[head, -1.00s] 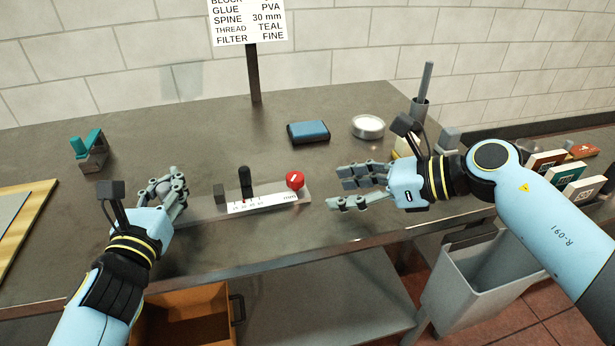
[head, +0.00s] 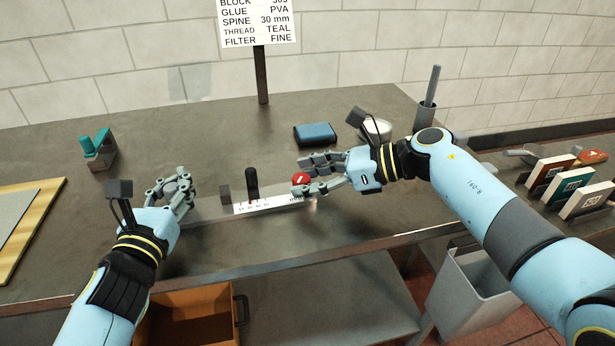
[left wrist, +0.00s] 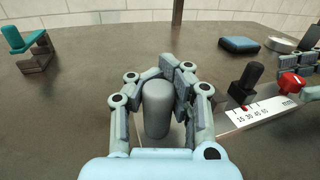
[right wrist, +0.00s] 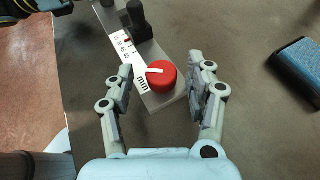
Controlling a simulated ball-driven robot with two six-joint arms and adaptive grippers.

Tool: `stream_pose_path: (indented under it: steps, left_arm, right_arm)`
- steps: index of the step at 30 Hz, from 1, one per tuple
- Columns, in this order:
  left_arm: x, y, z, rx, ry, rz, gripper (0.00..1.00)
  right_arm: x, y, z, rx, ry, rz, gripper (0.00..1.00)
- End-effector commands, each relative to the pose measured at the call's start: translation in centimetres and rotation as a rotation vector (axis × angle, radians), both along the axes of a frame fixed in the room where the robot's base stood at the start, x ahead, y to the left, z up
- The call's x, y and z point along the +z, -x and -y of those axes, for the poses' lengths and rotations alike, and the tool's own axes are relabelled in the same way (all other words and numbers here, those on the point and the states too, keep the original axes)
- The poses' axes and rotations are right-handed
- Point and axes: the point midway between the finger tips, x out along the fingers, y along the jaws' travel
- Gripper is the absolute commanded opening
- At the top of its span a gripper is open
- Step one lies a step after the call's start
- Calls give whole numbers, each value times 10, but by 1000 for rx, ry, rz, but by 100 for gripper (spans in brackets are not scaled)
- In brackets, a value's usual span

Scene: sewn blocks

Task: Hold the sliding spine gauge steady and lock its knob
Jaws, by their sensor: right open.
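The spine gauge (head: 268,207) lies on the bench, a metal bar with a white millimetre scale (left wrist: 262,115). A black upright slider (head: 252,182) stands on it, and a red knob (right wrist: 161,78) with a white line sits at its right end. My left gripper (head: 177,187) is shut around a grey rounded post (left wrist: 157,110) at the gauge's left end; the post's far side is hidden. My right gripper (right wrist: 161,66) is open, with its fingers on either side of the red knob and a gap visible on each side. In the head view its fingers partly cover the knob.
A sign (head: 258,22) reads spine 30 mm. A blue block (head: 315,133) and a round dish (head: 377,130) lie behind the gauge. A teal-topped holder (head: 99,150) stands at the left. A bin (head: 470,285) stands below the bench's front edge.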

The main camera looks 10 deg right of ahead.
Motion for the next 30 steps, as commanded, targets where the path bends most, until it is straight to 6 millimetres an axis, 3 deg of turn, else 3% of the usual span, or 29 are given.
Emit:
stream_pose_path:
  steps: [9, 22, 30]
  left_arm:
    - [0, 0, 0, 0, 0, -1, 0]
    - [0, 0, 0, 0, 0, -1, 0]
    - [0, 0, 0, 0, 0, -1, 0]
  right_arm:
    - [-2, -2, -3, -1, 0, 0, 55]
    - [-2, -1, -3, 0, 0, 0, 0]
    - [-2, -1, -3, -3, 0, 0, 0]
